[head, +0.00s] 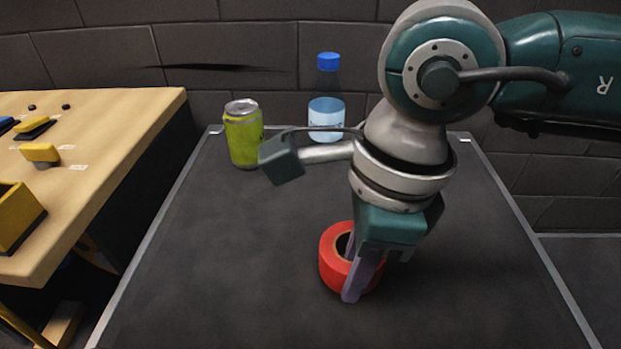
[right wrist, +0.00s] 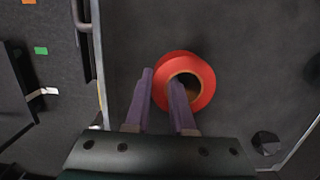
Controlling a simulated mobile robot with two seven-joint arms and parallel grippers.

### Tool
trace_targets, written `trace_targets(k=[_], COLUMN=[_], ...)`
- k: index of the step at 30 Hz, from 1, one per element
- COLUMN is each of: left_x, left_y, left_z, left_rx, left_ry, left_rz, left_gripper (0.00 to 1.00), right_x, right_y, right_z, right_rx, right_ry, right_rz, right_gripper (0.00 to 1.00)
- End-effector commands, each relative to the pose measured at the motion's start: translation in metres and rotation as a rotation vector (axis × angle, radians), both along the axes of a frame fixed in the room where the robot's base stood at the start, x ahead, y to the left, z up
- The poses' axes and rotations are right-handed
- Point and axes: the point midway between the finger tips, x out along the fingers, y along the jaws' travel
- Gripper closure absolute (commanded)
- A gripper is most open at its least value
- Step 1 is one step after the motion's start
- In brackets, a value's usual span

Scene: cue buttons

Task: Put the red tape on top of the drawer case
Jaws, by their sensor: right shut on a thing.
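The red tape (head: 333,268) is a thick ring at the front middle of a dark, grey-edged top (head: 220,270). My right gripper (head: 358,276) points down at it, with its purple fingers closed on the ring's wall. In the right wrist view, one finger is outside the red tape (right wrist: 203,72) and the other is in its hole, so the gripper (right wrist: 163,84) grips the wall. I cannot tell whether the tape touches the top or hangs just above it. I cannot make out for sure which thing is the drawer case. My left gripper is out of view.
A green can (head: 243,134) and a blue-capped bottle (head: 327,105) stand at the back of the dark top. A wooden table (head: 110,130) with yellow parts is at the left, across a gap. A brick wall (head: 240,45) is behind. The dark top's left front is clear.

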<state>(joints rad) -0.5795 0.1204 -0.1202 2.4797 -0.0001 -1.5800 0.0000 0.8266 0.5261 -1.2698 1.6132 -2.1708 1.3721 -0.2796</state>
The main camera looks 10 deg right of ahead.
Motion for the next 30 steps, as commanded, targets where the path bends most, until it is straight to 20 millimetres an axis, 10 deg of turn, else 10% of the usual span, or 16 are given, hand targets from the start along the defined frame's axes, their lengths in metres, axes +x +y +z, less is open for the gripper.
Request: trace_targets(k=[21,22,30], left_x=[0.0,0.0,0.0], left_y=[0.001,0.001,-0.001], left_z=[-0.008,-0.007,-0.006], left_rx=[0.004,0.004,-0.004], left_ry=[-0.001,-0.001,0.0], left_rz=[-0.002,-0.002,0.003], left_gripper=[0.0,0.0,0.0], right_x=[0.0,0.0,0.0], right_y=[0.0,0.0,0.0], right_z=[-0.045,-0.044,-0.043], right_rx=[0.0,-0.001,-0.001], right_ry=[0.0,0.0,0.0], right_rz=[0.001,0.001,0.001], right_gripper=[1.0,0.75,0.48])
